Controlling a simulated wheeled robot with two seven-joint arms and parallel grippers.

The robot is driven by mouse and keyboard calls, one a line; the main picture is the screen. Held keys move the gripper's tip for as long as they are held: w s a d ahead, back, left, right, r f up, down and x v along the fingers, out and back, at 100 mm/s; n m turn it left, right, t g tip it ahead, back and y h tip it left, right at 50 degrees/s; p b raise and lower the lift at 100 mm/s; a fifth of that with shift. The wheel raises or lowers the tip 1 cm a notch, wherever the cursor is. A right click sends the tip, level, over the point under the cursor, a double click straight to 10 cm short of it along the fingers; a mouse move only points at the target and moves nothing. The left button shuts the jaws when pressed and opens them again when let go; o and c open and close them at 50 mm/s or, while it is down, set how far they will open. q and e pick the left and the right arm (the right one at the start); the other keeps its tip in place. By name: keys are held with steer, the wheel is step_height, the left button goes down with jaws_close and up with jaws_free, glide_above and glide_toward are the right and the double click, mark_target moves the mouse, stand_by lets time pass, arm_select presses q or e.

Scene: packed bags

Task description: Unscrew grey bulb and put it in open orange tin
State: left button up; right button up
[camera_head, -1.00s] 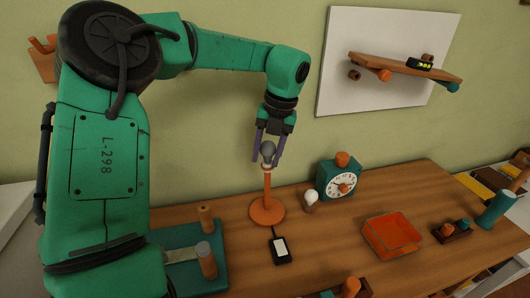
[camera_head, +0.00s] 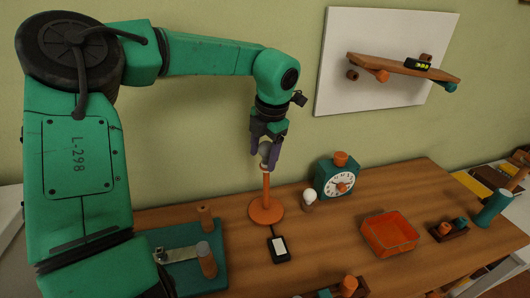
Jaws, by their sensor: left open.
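The grey bulb (camera_head: 265,150) sits at the top of an orange lamp stand (camera_head: 266,211), partly hidden by my left gripper (camera_head: 264,158). The gripper points down from above, with its purple fingers open around the bulb. The open orange tin (camera_head: 390,234) stands empty on the table, to the right of the lamp. My right gripper is not in view.
A white bulb (camera_head: 310,196) stands beside a green clock (camera_head: 337,178), between lamp and tin. A black device (camera_head: 279,247) lies in front of the lamp. A green board with orange posts (camera_head: 206,260) is at left. A shelf (camera_head: 400,67) hangs on the wall panel.

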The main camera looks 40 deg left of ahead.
mark_target(261, 144)
arm_select(q)
steer(key=shift+a+r+m, duration=0.1)
steer(key=shift+a+m, duration=0.05)
steer(key=shift+m, duration=1.05)
steer(key=m, duration=0.1)
steer(key=m+t+p, duration=0.1)
steer(key=m, duration=0.1)
steer(key=shift+a+m+h+p, duration=0.2)
steer(key=shift+m+h+p, duration=0.1)
steer(key=shift+w+r+m+p, duration=0.1)
steer(key=shift+m+p, duration=0.25)
steer(key=shift+m, duration=0.55)
steer(key=shift+a+m, duration=0.1)
steer(key=shift+m, duration=0.4)
steer(key=shift+w+a+m+t+h+p, duration=0.15)
steer(key=shift+m+t+h+p, duration=0.2)
steer(key=shift+m+p, duration=0.6)
steer(key=shift+f+m+b, duration=0.2)
steer(key=shift+m+b, duration=0.1)
steer(key=shift+m, duration=0.45)
steer(key=shift+w, duration=0.1)
jaws_close()
steer(key=shift+f+n+b, duration=0.2)
steer(key=shift+n+b, duration=0.4)
steer(key=shift+n, duration=0.1)
steer(key=shift+r+p, duration=0.5)
steer(key=shift+p, duration=0.05)
steer(key=shift+r+p, duration=0.95)
steer(key=shift+r, duration=0.55)
